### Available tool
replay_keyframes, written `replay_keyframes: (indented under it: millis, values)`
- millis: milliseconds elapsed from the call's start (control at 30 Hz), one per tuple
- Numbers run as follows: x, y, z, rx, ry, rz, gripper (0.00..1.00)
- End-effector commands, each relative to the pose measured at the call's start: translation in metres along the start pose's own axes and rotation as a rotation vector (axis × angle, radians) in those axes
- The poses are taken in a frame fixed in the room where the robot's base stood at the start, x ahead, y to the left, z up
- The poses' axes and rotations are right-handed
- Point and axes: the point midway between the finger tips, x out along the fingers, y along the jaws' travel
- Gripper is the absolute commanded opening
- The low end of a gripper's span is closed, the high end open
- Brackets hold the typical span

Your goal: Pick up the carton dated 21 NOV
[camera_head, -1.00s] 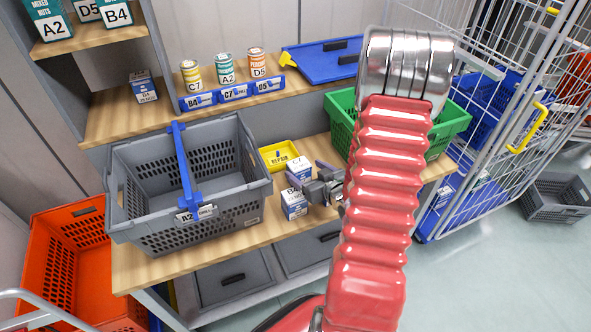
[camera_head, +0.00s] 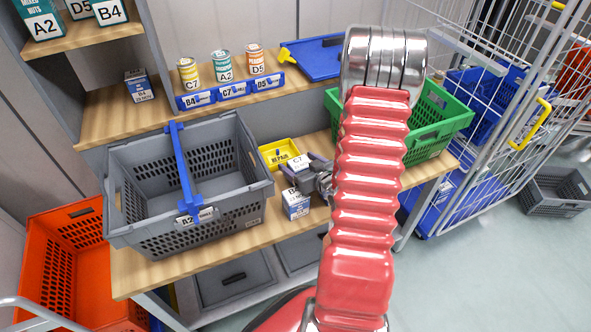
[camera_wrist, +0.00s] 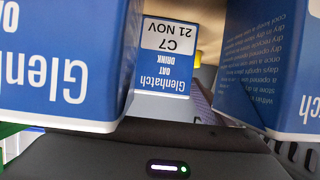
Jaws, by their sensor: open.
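The carton dated 21 NOV (camera_wrist: 165,60) is blue and white, marked C7 and "Glenhatch oat drink". It stands mid-picture in the wrist view, its print upside down. In the head view a carton marked C7 (camera_head: 300,163) stands on the wooden bench. My gripper (camera_head: 298,171) is open at that carton, with its fingers apart around it; contact cannot be told. Two larger-looking blue cartons flank the dated one in the wrist view, one at left (camera_wrist: 60,60) and one at right (camera_wrist: 270,60). In the head view another carton (camera_head: 295,204) stands just in front.
A grey basket (camera_head: 235,205) with a blue handle stands left of the cartons. A yellow bin (camera_head: 277,153) is close behind them. A green crate (camera_head: 440,133) stands to the right, partly behind my arm. The bench front edge (camera_head: 190,266) is near.

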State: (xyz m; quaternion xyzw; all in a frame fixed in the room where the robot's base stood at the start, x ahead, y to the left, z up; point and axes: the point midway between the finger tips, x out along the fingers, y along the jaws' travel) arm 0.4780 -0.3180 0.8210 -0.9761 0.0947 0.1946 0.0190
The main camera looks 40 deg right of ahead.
Motion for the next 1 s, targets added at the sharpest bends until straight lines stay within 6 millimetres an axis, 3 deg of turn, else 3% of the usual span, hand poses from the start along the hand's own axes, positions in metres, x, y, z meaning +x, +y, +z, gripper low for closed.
replay_keyframes:
  millis: [500, 1000]
  values:
    - [0.0002, -0.0005, -0.0001, -0.001, 0.0, -0.001, 0.77]
    - [0.0004, -0.001, -0.0002, -0.001, 0.0, -0.002, 0.42]
